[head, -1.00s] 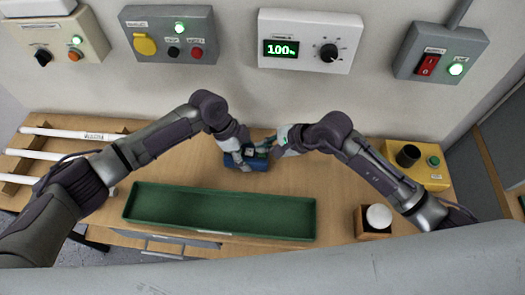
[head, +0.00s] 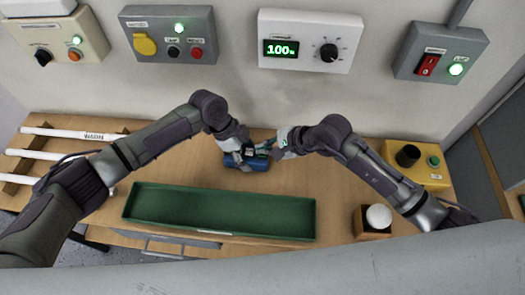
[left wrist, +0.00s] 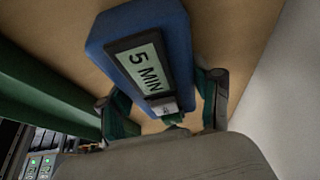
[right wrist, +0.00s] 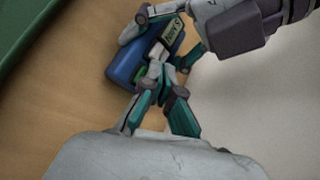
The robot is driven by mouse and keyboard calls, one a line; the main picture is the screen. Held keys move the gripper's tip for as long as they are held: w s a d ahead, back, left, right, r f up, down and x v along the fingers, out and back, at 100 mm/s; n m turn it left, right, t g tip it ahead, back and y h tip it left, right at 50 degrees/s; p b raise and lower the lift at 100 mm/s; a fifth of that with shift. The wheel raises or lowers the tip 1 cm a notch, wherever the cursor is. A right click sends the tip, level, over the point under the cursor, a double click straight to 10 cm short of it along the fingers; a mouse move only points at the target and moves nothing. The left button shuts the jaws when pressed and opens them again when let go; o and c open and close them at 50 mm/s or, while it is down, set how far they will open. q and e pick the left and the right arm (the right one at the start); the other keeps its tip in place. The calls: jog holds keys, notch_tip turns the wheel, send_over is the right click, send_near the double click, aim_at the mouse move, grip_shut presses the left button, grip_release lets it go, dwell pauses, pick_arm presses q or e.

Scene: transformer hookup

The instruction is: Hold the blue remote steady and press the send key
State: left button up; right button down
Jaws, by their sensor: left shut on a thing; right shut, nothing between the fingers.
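The blue remote (head: 246,161) is on the wooden table between my two grippers, behind the green tray. In the left wrist view the remote (left wrist: 140,50) shows a display reading "5 MIN" with a small light key below it. My left gripper (head: 238,156) is shut on the remote, a finger on each side. My right gripper (head: 274,150) is shut and empty, its tips at the right part of the remote. In the right wrist view its fingertips (right wrist: 163,72) are close over the remote's face (right wrist: 128,62). I cannot tell whether they touch a key.
The long green tray (head: 220,235) is at the table's front. A wooden block with a white knob (head: 378,217) and a yellow box (head: 420,165) are at right. White tubes (head: 70,133) lie on a rack at left. Control boxes, including a "100%" display (head: 281,48), hang on the wall.

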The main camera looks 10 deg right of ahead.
jog(key=shift+f, duration=0.45)
dwell(0.4)
jog(key=shift+r, duration=0.9)
jog(key=shift+r, duration=2.5)
pick_arm(q)
jog(key=o, duration=1.3)
jog(key=shift+o, duration=0.2)
jog(key=shift+r, duration=0.1)
